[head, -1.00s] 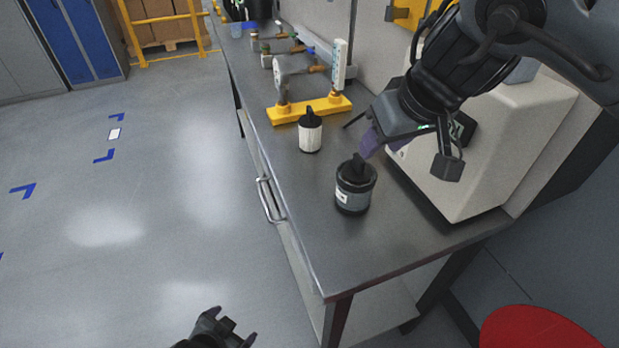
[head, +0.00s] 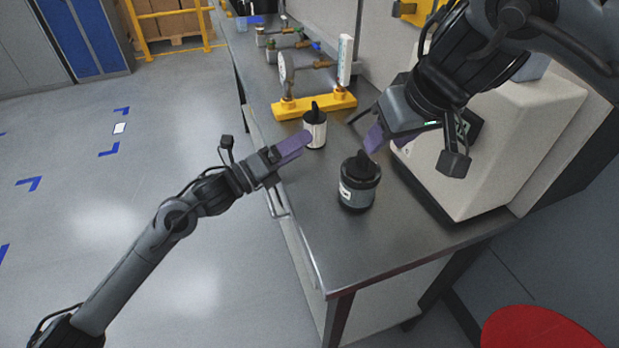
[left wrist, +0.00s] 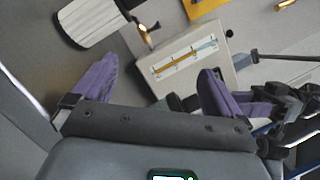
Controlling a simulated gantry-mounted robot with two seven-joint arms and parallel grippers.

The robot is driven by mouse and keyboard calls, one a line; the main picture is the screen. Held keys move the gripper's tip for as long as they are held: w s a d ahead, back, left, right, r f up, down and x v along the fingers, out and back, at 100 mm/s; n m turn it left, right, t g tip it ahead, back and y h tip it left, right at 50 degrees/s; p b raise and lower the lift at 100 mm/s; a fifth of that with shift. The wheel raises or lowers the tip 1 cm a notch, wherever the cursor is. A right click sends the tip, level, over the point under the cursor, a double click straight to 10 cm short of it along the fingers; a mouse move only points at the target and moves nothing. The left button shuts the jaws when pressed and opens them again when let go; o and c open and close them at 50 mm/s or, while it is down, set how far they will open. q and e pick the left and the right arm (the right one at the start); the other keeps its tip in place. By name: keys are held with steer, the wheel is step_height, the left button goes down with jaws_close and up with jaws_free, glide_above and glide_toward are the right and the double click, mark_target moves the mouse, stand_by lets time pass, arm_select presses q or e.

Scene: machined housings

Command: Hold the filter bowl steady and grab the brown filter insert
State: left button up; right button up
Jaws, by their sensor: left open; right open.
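The filter bowl (head: 358,197) is a dark, squat cylinder with a pale label, upright near the bench's front end. A black fin (head: 361,163) rises from its top; any brown insert inside is hidden. A white ribbed cartridge with a black cap (head: 316,131) stands behind it, and it also shows in the left wrist view (left wrist: 88,24). My left gripper (head: 293,147) is open and empty, over the bench's left edge by the cartridge. Its purple fingers (left wrist: 155,88) are apart in the left wrist view. My right gripper (head: 380,138) is open, above and behind the bowl.
A yellow stand with a gauge and flow meter (head: 316,105) is behind the cartridge. A beige machine (head: 490,160) borders the bench on the right. The bench top (head: 330,245) is clear in front of the bowl. A red round seat (head: 540,328) is at lower right.

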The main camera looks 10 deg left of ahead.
mark_target(368, 182)
arm_select(q)
steer(key=d+m+g+h, duration=0.1)
steer(key=m, duration=0.1)
steer(key=s+d+m+g+h, duration=0.1)
steer(key=m+g, duration=0.1)
steer(key=m, duration=0.1)
steer(key=s+d+f+m+g+h, duration=0.1)
steer(key=m+g, duration=0.1)
steer(key=m, duration=0.1)
steer(key=shift+d, duration=0.4)
steer(key=m+g, duration=0.1)
steer(key=s+m+g, duration=0.1)
steer(key=m, duration=0.1)
steer(key=f+m+g, duration=0.1)
steer(key=m, duration=0.1)
steer(key=shift+s+d, duration=0.35)
steer(key=shift+d, duration=0.05)
steer(key=m+g, duration=0.1)
steer(key=s+m+g, duration=0.1)
steer(key=m, duration=0.1)
steer(key=f+m+g, duration=0.1)
steer(key=shift+s+m+h, duration=0.3)
steer(key=shift+s, duration=0.05)
steer(key=d, duration=0.4)
steer(key=w+d, duration=0.1)
steer(key=d, duration=0.2)
steer(key=w+d, duration=0.1)
steer(key=d, duration=0.3)
steer(key=shift+d, duration=0.3)
steer(key=shift+c, duration=0.3)
